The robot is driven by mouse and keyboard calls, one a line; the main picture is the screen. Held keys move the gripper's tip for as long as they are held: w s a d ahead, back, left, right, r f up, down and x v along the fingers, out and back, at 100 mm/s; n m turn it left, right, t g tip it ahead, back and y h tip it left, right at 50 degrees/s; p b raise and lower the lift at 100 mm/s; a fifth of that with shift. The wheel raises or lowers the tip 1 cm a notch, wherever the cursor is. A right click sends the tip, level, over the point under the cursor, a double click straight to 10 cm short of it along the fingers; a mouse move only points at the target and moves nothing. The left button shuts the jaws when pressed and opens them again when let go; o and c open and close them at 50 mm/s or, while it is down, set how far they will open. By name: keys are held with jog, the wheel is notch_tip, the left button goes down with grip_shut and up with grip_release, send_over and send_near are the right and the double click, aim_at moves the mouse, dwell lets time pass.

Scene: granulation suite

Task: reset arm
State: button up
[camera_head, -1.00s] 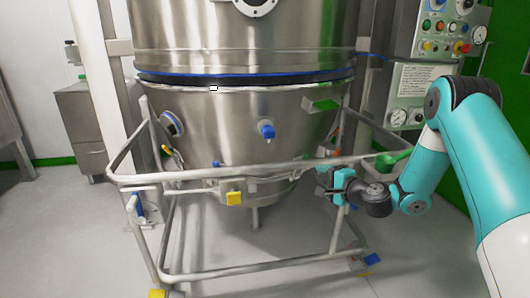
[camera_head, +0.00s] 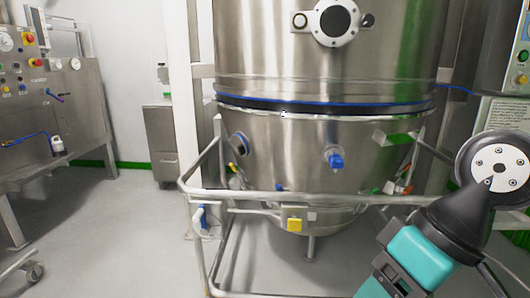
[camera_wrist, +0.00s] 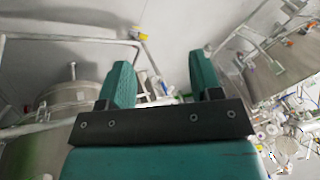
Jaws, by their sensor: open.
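My gripper (camera_wrist: 160,85) shows in the wrist view with its two teal fingers spread apart and nothing between them. In the head view my teal and black arm is folded at the lower right, and the fingertips are not clearly visible there. The wrist view looks past the fingers to a grey surface, metal rails and a round lidded steel vessel (camera_wrist: 75,97) at the left.
A large steel granulator bowl (camera_head: 290,150) stands ahead, ringed by a tubular frame (camera_head: 270,196). A control panel (camera_head: 518,70) is at the right. A steel bench (camera_head: 70,120) and a cabinet (camera_head: 160,140) stand left. Grey floor (camera_head: 120,230) between is clear.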

jog(key=s+d+r+p, duration=0.1)
jog(key=s+r+p, duration=0.2)
jog(key=r+p, duration=1.9)
jog(key=shift+n+h, duration=0.4)
